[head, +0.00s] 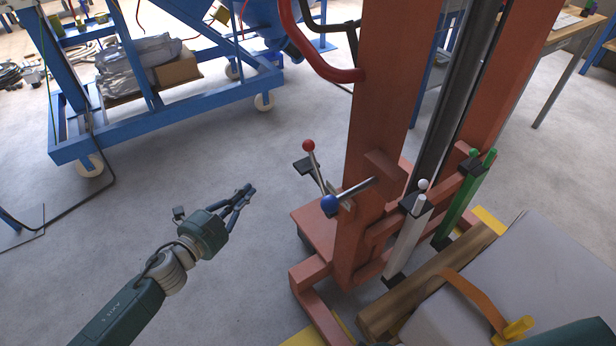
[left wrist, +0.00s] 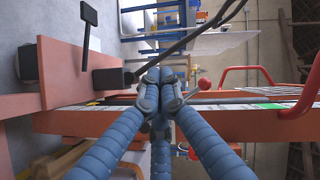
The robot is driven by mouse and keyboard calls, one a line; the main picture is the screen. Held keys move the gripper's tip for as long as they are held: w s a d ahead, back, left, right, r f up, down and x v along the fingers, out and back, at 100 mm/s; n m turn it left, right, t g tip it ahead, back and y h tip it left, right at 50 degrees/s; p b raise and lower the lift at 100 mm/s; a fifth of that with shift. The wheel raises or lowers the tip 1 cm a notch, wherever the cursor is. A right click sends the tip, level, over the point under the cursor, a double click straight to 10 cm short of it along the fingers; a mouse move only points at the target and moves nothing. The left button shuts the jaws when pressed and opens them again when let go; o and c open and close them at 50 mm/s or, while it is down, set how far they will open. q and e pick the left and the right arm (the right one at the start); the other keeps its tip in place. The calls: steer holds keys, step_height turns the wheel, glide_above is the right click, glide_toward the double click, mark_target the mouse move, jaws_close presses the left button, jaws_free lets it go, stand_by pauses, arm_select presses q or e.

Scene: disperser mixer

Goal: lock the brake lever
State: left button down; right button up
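A lever with a red ball knob (head: 308,146) stands on the front of the red machine column (head: 383,90). I cannot tell from the frames which one is the brake lever. My left gripper (head: 249,189) is in the air to the left of both knobs, apart from them and empty. In the left wrist view its blue fingers (left wrist: 160,77) come together at the tips, with a red ball knob (left wrist: 204,86) showing behind and to their right. My right gripper is in neither view.
A white-knobbed lever (head: 423,184) and a green lever (head: 468,196) stand right of the column. A wooden beam (head: 428,284) and a grey covered load (head: 520,275) are at lower right. A blue wheeled frame (head: 170,118) stands at upper left. The floor between is clear.

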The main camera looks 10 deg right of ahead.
arm_select(q)
steer(key=s+d+r+m+g+h+b, duration=0.3)
steer(key=s+d+r+m+g+h, duration=0.1)
steer(key=s+d+r+m, duration=0.3)
steer(key=shift+s+d+r+m+h, duration=0.35)
steer(key=shift+d+r+m+h, duration=0.25)
steer(key=shift+d+r+m, duration=0.25)
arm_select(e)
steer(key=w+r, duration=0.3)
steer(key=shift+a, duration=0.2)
arm_select(q)
steer(key=b, duration=0.2)
glide_above(319, 178)
steer(key=a, duration=0.3)
steer(key=shift+w+f, duration=0.1)
steer(key=shift+f, duration=0.05)
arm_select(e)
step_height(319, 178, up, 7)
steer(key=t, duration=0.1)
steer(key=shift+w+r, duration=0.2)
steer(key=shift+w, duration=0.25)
